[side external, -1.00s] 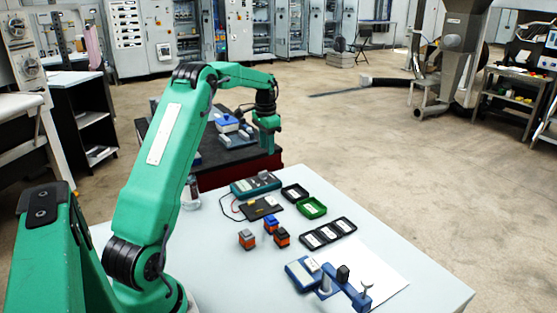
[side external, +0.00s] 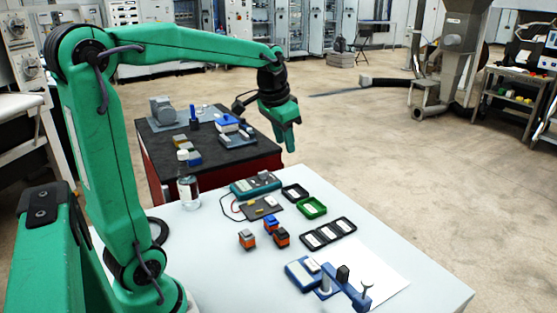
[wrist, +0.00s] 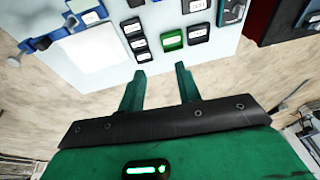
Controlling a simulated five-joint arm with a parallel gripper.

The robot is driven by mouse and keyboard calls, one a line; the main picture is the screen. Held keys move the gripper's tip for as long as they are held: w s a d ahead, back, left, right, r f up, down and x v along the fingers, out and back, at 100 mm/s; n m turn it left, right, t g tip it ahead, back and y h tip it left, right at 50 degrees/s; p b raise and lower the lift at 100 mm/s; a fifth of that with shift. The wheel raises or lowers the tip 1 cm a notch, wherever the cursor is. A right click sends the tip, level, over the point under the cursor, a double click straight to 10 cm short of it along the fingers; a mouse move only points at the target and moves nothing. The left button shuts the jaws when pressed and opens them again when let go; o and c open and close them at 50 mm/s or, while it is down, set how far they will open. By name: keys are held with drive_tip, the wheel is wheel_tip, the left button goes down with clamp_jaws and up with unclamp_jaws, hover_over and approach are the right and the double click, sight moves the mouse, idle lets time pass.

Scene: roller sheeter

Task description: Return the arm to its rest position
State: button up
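My gripper (side external: 290,148) hangs in the air beyond the far edge of the white table (side external: 410,265) in the side view, fingers pointing down. In the wrist view my gripper (wrist: 160,72) has its two green fingers apart with nothing between them. My arm is raised and bent at the elbow, its forearm reaching across the upper part of the side view. Nothing touches the fingers.
On the table lie a green tray (side external: 312,207), a black three-part tray (side external: 329,233), a teal meter (side external: 255,183), several small blocks (side external: 247,239) and a blue fixture (side external: 331,281). A clear bottle (side external: 187,186) stands near my arm. A black-topped bench (side external: 245,153) stands behind.

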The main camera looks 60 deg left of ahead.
drive_tip(key=s+d+f+t+h, duration=0.1)
drive_tip(key=s+d+f+t, duration=0.1)
drive_tip(key=s+d, duration=1)
drive_tip(key=s+f, duration=0.1)
drive_tip(key=s, duration=0.1)
drive_tip(key=shift+s+t, duration=0.3)
drive_tip(key=shift+s, duration=0.05)
drive_tip(key=shift+o, duration=0.3)
drive_tip(key=shift+s+d+f, duration=0.15)
drive_tip(key=shift+s+f, duration=0.05)
drive_tip(key=shift+s, duration=0.15)
drive_tip(key=o, duration=1.4)
drive_tip(key=shift+w+a+r+n, duration=0.15)
drive_tip(key=shift+w+a+n, duration=0.2)
drive_tip(key=shift+a+n, duration=0.4)
drive_tip(key=w+a+n+g, duration=0.4)
drive_tip(key=a+n+g, duration=0.1)
drive_tip(key=a+n, duration=0.8)
drive_tip(key=shift+w+a+n+g, duration=0.15)
drive_tip(key=shift+a+n+g, duration=0.15)
drive_tip(key=shift+n, duration=1.45)
